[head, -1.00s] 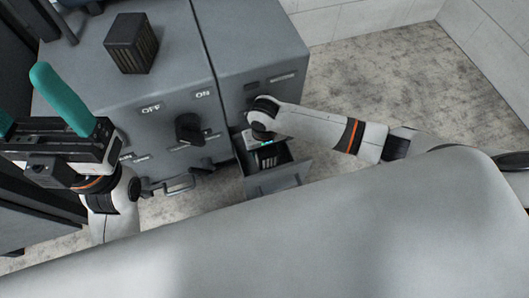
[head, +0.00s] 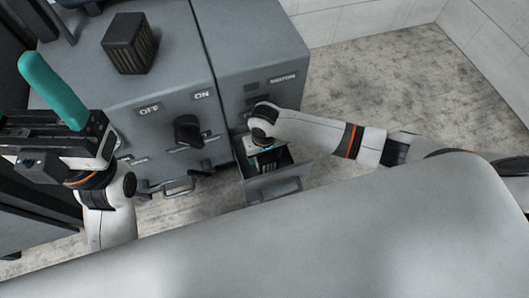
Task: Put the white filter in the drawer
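The drawer (head: 283,183) is pulled out low on the right-hand grey cabinet. My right arm reaches over the cabinet side, with its wrist above the open drawer. My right gripper (head: 262,150) points down into the drawer opening and is mostly hidden by its own wrist. A small pale piece with dark slots (head: 268,166) shows inside the drawer, under this gripper; it may be the white filter, and I cannot tell whether the gripper holds it. My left gripper, with a long teal finger (head: 52,90), is open and empty at the left; its other finger is mostly cut off by the picture edge.
A dark slotted block (head: 130,43) stands on top of the left-hand cabinet (head: 175,60). A black knob (head: 187,130) sits on its front under ON and OFF labels. The floor (head: 390,80) right of the cabinets is clear.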

